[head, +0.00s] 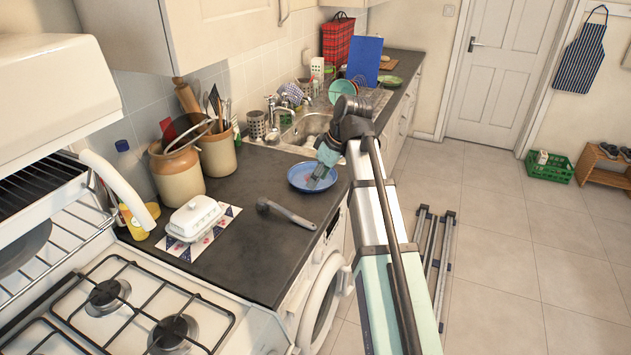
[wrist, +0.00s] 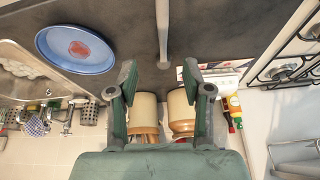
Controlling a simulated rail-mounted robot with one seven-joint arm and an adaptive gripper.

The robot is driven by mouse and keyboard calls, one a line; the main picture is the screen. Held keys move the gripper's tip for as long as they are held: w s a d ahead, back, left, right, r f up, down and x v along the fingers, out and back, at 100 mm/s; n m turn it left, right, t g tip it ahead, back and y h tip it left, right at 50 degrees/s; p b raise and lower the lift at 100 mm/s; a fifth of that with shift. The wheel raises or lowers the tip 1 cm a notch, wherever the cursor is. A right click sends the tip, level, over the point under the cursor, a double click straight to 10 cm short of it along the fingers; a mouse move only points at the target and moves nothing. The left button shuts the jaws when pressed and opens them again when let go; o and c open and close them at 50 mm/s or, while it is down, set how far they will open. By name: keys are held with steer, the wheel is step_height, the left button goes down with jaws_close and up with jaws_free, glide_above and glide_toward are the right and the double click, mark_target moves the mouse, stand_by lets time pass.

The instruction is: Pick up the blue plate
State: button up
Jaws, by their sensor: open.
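The blue plate (head: 298,182) lies flat on the dark counter, between the sink and the counter's front edge. In the wrist view, the plate (wrist: 75,48) shows whole, with a red patch at its middle, at the upper left. My gripper (head: 318,180) appears over the plate in the head view and covers part of it. In the wrist view, my gripper (wrist: 159,78) is open with nothing between its fingers. The plate is to the left of both fingers there. The height of the fingertips above the counter is hard to tell.
A grey mallet-like tool (head: 286,213) lies near the plate. A white butter dish (head: 195,218) and two crocks (head: 178,172) stand to the left. The sink (head: 305,128) is behind the plate, and the stove (head: 130,310) is at lower left. Bare counter surrounds the plate.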

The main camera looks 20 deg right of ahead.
stand_by(0.4)
steer(key=c, duration=0.8)
steer(key=shift+o, duration=0.2)
steer(key=shift+f, duration=0.1)
